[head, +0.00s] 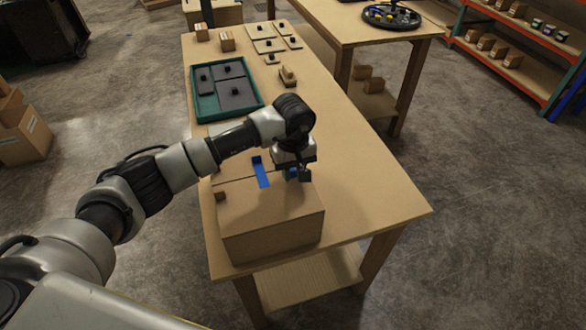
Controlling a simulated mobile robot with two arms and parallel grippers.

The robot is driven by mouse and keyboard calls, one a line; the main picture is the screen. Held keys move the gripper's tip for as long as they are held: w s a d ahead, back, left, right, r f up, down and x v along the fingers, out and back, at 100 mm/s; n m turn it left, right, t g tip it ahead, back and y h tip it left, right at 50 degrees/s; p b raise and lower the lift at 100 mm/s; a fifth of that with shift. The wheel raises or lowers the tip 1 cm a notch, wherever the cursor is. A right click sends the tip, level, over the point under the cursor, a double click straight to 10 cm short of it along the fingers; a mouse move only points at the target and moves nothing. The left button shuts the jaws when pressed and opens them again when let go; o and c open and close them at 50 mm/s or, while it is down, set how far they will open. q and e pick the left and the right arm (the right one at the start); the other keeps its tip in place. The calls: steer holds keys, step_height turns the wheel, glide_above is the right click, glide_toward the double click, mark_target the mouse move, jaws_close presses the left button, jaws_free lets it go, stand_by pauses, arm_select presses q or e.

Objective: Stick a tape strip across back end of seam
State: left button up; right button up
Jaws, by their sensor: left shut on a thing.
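A closed brown carton (262,212) sits at the near end of the long wooden table. A thin seam line shows on its top, towards the far side. A blue tape strip (262,173) lies across that line near the middle; its far end looks bent. My left gripper (300,177) reaches over the carton's far right part, pointing down. It is shut on a small blue piece (292,173), probably a tape strip, mostly hidden by the fingers. I cannot tell whether this piece touches the carton. My right gripper is not in view.
Behind my arm stand a teal tray (257,96) with dark grey plates and several light plates (268,46). The table's right side (370,195) is clear. Another table and shelves stand farther back.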

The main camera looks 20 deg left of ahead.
arm_select(q)
steer(key=shift+f+b, duration=0.85)
steer(key=shift+b, duration=0.1)
stand_by(0.9)
steer(key=shift+s+f+b, duration=0.15)
steer(key=shift+f+b, duration=0.2)
steer(key=shift+b, duration=0.1)
stand_by(1.8)
steer(key=o, duration=0.9)
steer(key=shift+c, duration=0.2)
steer(key=shift+o, duration=0.8)
steer(key=shift+s+a+r, duration=0.1)
steer(key=shift+w, duration=0.2)
steer(key=shift+r, duration=0.15)
